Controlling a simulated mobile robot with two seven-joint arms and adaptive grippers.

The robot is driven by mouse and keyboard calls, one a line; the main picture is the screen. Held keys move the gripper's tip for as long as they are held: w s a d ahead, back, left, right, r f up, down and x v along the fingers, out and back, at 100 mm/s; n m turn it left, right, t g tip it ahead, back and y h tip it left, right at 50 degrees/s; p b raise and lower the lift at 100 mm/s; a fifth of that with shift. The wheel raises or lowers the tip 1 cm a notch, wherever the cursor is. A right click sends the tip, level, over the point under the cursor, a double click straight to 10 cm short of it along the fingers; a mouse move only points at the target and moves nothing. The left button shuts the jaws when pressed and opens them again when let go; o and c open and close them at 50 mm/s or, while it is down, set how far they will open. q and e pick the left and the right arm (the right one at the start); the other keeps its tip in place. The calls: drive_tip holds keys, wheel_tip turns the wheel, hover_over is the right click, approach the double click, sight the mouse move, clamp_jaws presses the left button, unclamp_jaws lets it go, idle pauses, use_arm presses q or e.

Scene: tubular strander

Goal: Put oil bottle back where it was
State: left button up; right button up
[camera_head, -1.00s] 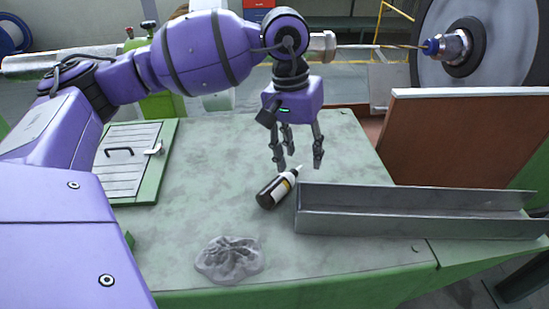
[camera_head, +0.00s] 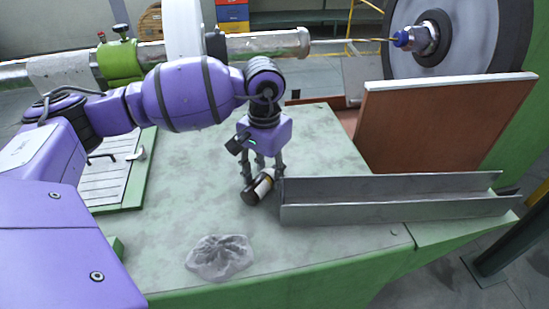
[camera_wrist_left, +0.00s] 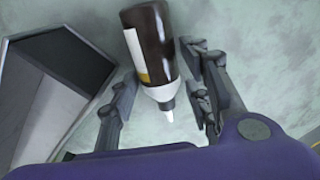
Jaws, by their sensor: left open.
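The oil bottle (camera_head: 258,188) is dark with a white and yellow label and a white nozzle. It lies on its side on the green-grey table top (camera_head: 190,190), close to the left end of the metal channel. My left gripper (camera_head: 262,177) points down over it with its fingers around the bottle. In the left wrist view the bottle (camera_wrist_left: 150,45) lies with its nozzle toward the palm, between the spread fingers (camera_wrist_left: 163,100). The gripper is open, and gaps show beside the bottle's neck. My right gripper is not in view.
A grey metal channel (camera_head: 390,211) lies right of the bottle, with a brown board (camera_head: 435,125) behind it. A crumpled grey cloth (camera_head: 219,257) lies near the front edge. A slatted panel (camera_head: 112,175) is at the left. The table's middle is clear.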

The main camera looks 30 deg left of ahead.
use_arm(q)
drive_tip(key=shift+c, duration=0.5)
clamp_jaws()
drive_tip(key=shift+r, duration=0.15)
drive_tip(key=shift+r, duration=0.65)
drive_tip(key=s+r, duration=0.1)
drive_tip(key=r, duration=0.1)
drive_tip(key=s+d+r, duration=0.1)
drive_tip(key=r, duration=0.1)
drive_tip(key=s+r, duration=0.2)
drive_tip(key=r, duration=0.1)
drive_tip(key=shift+s+d+b, duration=0.1)
drive_tip(key=shift+d+b, duration=0.1)
drive_tip(key=shift+b, duration=0.15)
drive_tip(key=s+d+r, duration=0.3)
drive_tip(key=s+r, duration=0.1)
drive_tip(key=s, duration=0.5)
drive_tip(key=shift+r+b, duration=0.25)
drive_tip(key=shift+b, duration=0.15)
drive_tip(key=shift+s, duration=0.15)
